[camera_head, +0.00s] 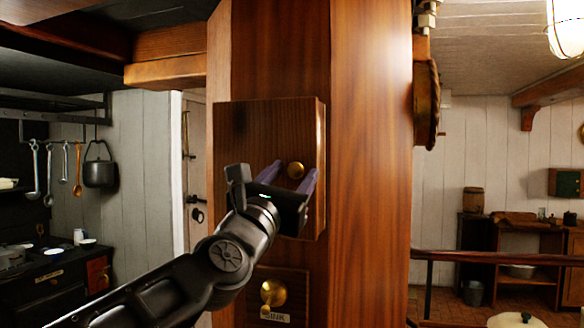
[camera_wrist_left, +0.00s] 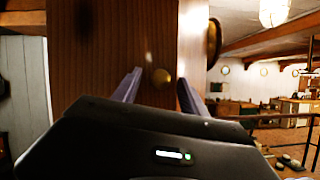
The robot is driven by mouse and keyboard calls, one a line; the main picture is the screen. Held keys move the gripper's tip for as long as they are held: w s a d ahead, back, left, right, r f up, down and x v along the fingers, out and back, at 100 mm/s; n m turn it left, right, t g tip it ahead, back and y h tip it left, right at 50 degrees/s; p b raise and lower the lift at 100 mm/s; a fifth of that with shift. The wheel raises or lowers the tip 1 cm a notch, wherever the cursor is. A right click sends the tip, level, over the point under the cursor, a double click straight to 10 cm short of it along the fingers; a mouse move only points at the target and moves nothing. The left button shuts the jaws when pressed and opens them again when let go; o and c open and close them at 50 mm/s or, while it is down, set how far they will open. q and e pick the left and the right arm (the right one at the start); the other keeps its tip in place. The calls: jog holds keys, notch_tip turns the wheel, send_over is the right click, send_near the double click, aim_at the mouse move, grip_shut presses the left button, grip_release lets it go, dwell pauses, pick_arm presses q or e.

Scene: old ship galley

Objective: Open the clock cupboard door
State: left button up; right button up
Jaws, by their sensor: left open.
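The clock cupboard door (camera_head: 250,130) is a dark wooden panel on the wooden pillar, and it looks closed. Its round brass knob (camera_head: 295,170) sits near the door's right side. My left gripper (camera_head: 292,175) is open in front of the door, its two purple fingers on either side of the knob in the picture. In the left wrist view the knob (camera_wrist_left: 161,78) shows between the open fingers (camera_wrist_left: 158,90). I cannot tell whether the fingers touch it. My right gripper is not in view.
A second brass knob (camera_head: 272,292) with a label is on the pillar below the door. A black stove (camera_head: 45,275) stands at the left, with hanging utensils and a pot (camera_head: 99,170) above. A railing (camera_head: 490,257) and a wooden shelf unit (camera_head: 525,240) are at the right.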

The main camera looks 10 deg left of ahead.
pick_arm(q)
grip_shut()
dwell(0.6)
dwell(0.9)
